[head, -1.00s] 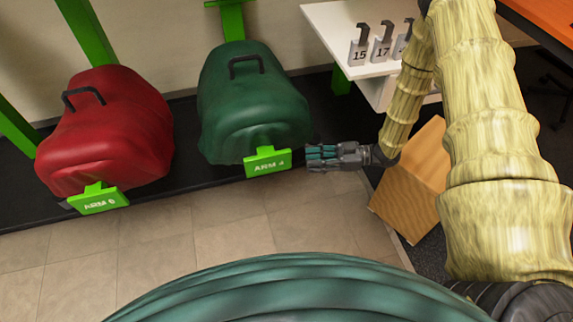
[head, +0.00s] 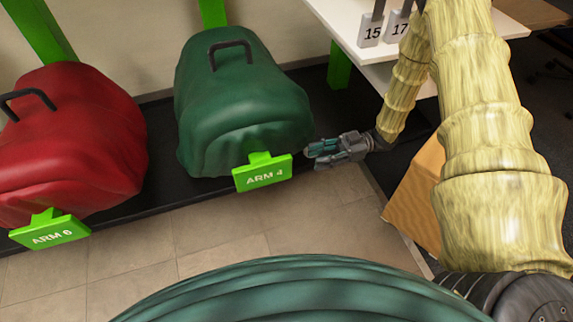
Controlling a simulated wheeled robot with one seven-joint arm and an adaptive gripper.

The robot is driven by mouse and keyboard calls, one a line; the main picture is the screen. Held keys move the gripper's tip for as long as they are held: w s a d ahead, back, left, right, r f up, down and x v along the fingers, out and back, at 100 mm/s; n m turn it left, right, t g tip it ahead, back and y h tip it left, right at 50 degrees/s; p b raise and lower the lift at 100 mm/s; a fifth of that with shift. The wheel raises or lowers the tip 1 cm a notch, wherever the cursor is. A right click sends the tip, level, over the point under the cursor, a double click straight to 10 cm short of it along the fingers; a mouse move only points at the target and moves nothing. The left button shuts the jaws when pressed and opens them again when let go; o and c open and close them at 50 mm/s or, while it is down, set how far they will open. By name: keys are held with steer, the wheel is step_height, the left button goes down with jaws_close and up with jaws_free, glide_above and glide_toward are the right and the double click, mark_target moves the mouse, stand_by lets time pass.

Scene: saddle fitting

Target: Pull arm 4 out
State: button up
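The arm 4 carrier is a green saddle-like cover (head: 240,105) with a black handle (head: 230,52) on top. A bright green plate (head: 262,173) reading "ARM 4" sticks out at its front. My gripper (head: 312,155) is just right of the plate and close to the cover's lower right edge, with a small gap to the plate. Its fingers point left toward the cover. Whether the fingers are apart or closed is too small to tell. Nothing is visible between them.
A red cover (head: 75,135) with an "ARM 6" plate (head: 50,232) stands to the left. A white table (head: 400,62) with numbered tags (head: 370,28) is at the upper right. A wooden box (head: 418,195) stands below my arm. The tiled floor (head: 215,240) in front is clear.

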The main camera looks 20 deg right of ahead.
mark_target(287, 165)
steer(key=shift+s+a+b, duration=0.15)
steer(key=shift+a+b, duration=0.8)
steer(key=shift+a, duration=1.65)
steer(key=shift+s+a+b, duration=0.1)
steer(key=shift+a+b, duration=0.85)
steer(key=shift+a, duration=1.6)
jaws_close()
